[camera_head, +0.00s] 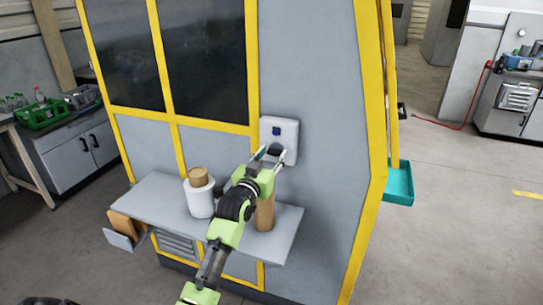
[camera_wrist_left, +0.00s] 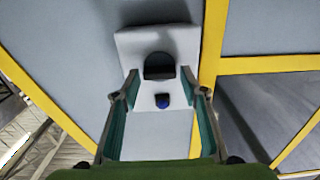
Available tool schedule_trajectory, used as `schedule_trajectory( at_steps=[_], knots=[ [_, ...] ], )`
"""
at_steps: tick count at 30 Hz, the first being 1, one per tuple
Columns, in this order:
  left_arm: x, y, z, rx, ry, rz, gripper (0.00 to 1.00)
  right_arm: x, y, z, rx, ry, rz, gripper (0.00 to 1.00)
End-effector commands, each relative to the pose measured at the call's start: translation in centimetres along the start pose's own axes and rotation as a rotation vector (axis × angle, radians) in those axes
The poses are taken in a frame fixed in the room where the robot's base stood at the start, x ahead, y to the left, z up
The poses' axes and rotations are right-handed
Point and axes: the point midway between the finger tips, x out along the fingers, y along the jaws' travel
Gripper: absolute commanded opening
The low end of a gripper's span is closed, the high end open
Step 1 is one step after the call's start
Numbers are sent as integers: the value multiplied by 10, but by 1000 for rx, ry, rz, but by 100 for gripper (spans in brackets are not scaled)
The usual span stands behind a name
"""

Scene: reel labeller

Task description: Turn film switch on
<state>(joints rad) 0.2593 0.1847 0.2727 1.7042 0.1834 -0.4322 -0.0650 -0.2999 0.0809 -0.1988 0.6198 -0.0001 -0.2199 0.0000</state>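A white switch box (camera_head: 290,127) is mounted on the grey machine wall. It has a blue mark (camera_head: 276,131) in its upper part. In the left wrist view the box (camera_wrist_left: 185,42) shows a dark rounded knob (camera_wrist_left: 158,66) and a small blue part (camera_wrist_left: 162,101). My left gripper (camera_head: 273,154) is open in front of the lower part of the box. In the left wrist view its two fingers (camera_wrist_left: 160,75) stand apart on either side of the knob; I cannot tell whether they touch it. My right gripper is not in view.
A shelf (camera_head: 155,191) below the box holds a white roll (camera_head: 201,202) with a brown roll (camera_head: 198,177) on top. A brown cylinder (camera_head: 265,215) stands close behind my left arm. A teal tray (camera_head: 400,184) juts out at the machine's right side. Open floor lies to the right.

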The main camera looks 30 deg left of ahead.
Motion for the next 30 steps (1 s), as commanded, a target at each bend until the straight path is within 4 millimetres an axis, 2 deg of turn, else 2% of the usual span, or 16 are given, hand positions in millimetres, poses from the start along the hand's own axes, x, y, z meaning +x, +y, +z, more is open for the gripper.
schedule_trajectory(
  at_steps=[1,3,17,30],
  knots=[
    [0,0,0,0,0,0,22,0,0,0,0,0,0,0],
    [0,0,0,0,0,0,10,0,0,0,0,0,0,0],
    [0,0,-1,79,-2,0,10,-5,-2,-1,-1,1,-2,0],
    [0,2,-1,445,-2,1,10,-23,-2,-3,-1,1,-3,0]
  ],
)
